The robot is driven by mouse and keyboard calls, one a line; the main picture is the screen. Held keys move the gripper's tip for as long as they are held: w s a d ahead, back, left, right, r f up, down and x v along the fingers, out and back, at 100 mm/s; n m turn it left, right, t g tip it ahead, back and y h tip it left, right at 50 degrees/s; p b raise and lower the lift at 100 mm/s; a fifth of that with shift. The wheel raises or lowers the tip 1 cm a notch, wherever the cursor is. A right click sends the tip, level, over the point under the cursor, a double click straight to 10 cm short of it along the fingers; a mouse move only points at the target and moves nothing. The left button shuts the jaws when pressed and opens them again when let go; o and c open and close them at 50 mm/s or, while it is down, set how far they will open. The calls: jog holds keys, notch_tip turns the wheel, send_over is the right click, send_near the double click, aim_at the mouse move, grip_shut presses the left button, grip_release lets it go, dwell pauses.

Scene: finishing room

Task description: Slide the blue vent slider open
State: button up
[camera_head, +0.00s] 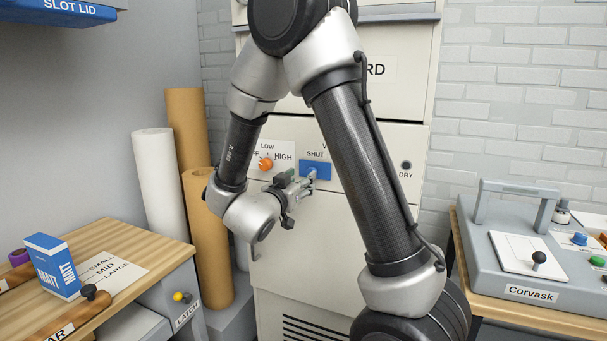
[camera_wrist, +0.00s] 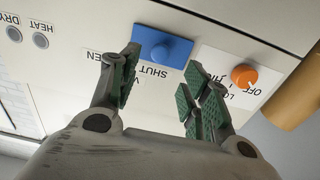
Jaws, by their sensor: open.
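The blue vent slider (camera_head: 318,171) is on the front of the cream cabinet, below the word SHUT. In the wrist view, which is turned over, the blue slider (camera_wrist: 178,48) shows as a plate with a round blue knob, and SHUT is printed beside it. My gripper (camera_head: 300,182) is at the slider in the head view. In the wrist view my gripper (camera_wrist: 160,78) is open, with green-padded fingers spread on either side below the knob. Nothing is between the fingers. One finger overlaps the slider's edge in the picture; I cannot tell whether it touches. A finger hides part of the lettering.
An orange dial (camera_head: 265,163) marked LOW and HIGH is left of the slider. A DRY button (camera_head: 406,165) is to the right. Paper rolls (camera_head: 157,185) stand left. A wooden bench (camera_head: 130,250) and a grey Corvask unit (camera_head: 470,255) flank the cabinet.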

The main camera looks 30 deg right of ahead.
jog(key=x, duration=0.7)
jog(key=shift+w+d, duration=0.15)
jog(key=shift+d, duration=0.15)
jog(key=shift+c, duration=0.3)
grip_shut()
